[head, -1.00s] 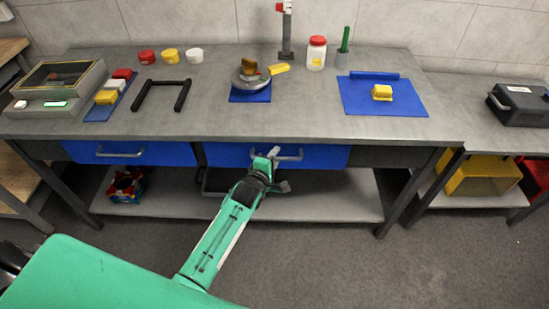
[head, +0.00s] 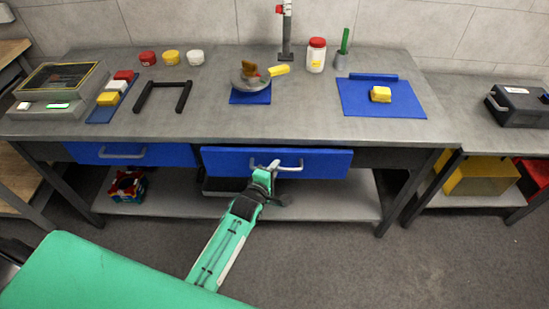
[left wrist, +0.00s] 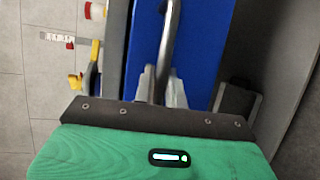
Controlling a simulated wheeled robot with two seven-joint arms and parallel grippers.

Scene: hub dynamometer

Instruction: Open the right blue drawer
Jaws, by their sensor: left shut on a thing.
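The right blue drawer (head: 325,163) sits under the workbench, its front standing slightly out from the bench. Its grey bar handle (head: 290,167) is on the middle of the front. The inside of the drawer cannot be seen. My right gripper is not in view.
The left blue drawer (head: 125,154) is closed beside it. A lower shelf (head: 335,197) holds a colourful box (head: 128,186) and a dark item partly hidden behind my arm. The workbench top (head: 215,110) carries several parts. Grey floor in front of the bench is clear.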

